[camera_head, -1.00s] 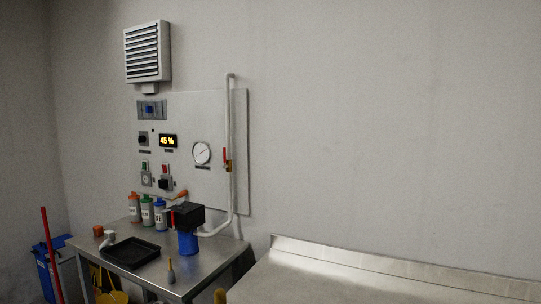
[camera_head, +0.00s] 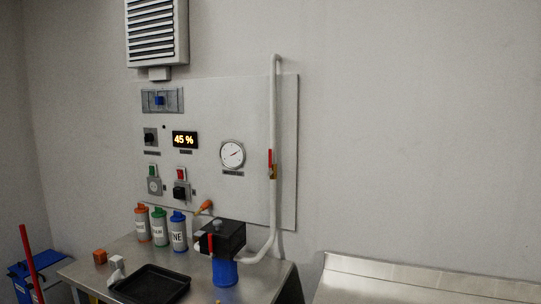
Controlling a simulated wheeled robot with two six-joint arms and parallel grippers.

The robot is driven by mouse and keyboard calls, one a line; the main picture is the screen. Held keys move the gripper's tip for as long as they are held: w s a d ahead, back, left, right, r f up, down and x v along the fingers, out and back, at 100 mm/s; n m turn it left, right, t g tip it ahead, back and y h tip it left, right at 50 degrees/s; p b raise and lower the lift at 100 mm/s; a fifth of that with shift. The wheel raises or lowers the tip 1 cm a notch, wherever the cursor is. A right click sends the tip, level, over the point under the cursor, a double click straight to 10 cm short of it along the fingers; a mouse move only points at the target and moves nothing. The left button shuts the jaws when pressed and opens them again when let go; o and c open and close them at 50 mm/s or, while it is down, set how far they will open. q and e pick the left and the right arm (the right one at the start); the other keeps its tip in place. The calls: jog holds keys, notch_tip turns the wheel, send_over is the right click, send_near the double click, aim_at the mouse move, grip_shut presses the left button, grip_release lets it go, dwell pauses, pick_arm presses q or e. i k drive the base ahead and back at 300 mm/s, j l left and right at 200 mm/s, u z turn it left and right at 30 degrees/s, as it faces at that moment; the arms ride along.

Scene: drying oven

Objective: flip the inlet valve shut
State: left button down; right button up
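A small valve with a red lever (camera_head: 270,160) sits on the white vertical pipe (camera_head: 275,110) at the right side of the wall panel. The lever stands upright, in line with the pipe, with a brass-coloured body just below it. A second red lever (camera_head: 210,245) stands upright at the front of the black and blue pump-like unit (camera_head: 224,272) on the metal table. The frame does not show which of the two is the inlet valve. Neither of my grippers is in view.
The metal table (camera_head: 85,272) holds a black tray (camera_head: 150,286), several bottles (camera_head: 160,228) and a small orange block (camera_head: 100,257). A metal counter (camera_head: 400,288) stands at the lower right. A red pole (camera_head: 30,262) and blue bin (camera_head: 25,280) are at the left. The wall panel (camera_head: 220,100) has a gauge (camera_head: 232,154) and a display reading 45 %.

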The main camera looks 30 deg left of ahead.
aim_at(270, 171)
jog(key=k+j+z, duration=0.15)
jog(key=j, duration=2.2)
jog(key=i, duration=0.05)
